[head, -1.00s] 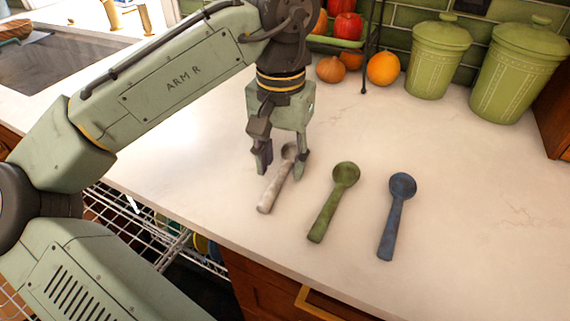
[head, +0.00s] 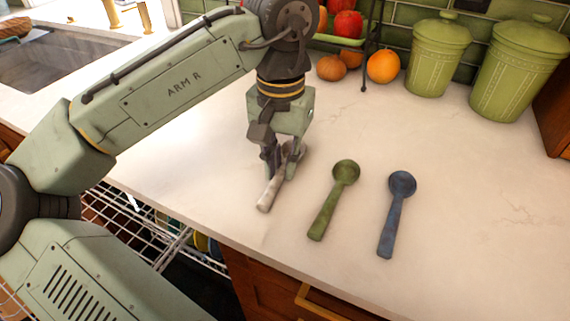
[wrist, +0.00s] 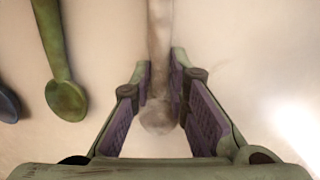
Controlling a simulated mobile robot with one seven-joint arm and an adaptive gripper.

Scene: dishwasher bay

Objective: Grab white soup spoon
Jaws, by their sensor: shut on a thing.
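The white soup spoon (head: 270,194) lies at the left of a row of three spoons on the pale countertop. Its handle points toward the front edge and its bowl end is partly hidden by the fingers in the head view. My gripper (head: 281,172) points down over it and is shut on it near the bowl. In the wrist view the spoon (wrist: 160,40) runs between the two purple-padded fingertips of my gripper (wrist: 160,85). I cannot tell whether the spoon touches the counter or is slightly off it.
A green spoon (head: 331,201) and a blue spoon (head: 396,215) lie to the right on the countertop (head: 470,235). Green canisters (head: 437,58) and fruit, including an orange (head: 383,67), stand at the back. An open dishwasher rack (head: 150,235) is below the front edge.

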